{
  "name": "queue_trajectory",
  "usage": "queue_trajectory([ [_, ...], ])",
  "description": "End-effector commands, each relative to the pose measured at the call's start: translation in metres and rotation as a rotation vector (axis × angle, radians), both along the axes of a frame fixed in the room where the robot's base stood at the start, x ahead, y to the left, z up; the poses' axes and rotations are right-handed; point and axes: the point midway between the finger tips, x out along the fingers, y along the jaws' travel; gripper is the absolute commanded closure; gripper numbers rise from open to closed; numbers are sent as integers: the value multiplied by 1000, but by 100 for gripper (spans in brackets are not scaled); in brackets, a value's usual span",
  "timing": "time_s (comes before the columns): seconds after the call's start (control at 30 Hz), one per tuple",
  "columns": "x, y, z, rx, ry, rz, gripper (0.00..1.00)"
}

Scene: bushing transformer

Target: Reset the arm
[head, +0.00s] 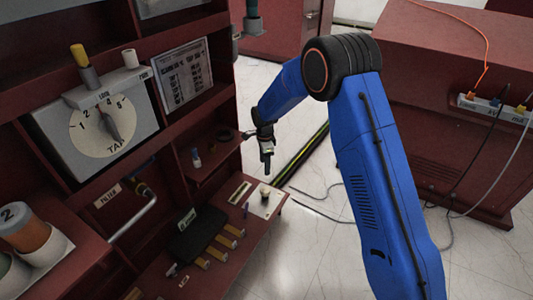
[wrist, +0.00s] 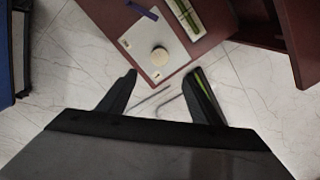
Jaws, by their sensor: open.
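My blue arm bends over the floor in the head view, and my gripper (head: 266,160) hangs from its end, to the right of the dark red shelf unit and above the shelf's right corner. In the wrist view my gripper (wrist: 163,84) shows two black fingers spread apart with nothing between them. Beyond the fingertips lies the shelf corner with a white plate (wrist: 150,42) and a round beige knob (wrist: 159,56) on it. The white plate also shows in the head view (head: 262,208). No object touches the fingers.
A red cabinet (head: 455,130) with sockets and cables stands at the right. The shelf unit (head: 205,110) holds a tap dial (head: 103,127), a numbered cylinder (head: 24,228) and several small parts. Cables and a black-and-yellow strip (head: 305,152) lie on the floor.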

Motion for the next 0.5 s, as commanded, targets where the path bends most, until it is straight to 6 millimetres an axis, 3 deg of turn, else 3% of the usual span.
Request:
queue_trajectory([
  [0.17,0,-1,2,0,-1,2,42],
  [0.27,-1,-7,13,3,-7,17,42],
  [0.5,-14,-50,83,17,-43,121,42],
])
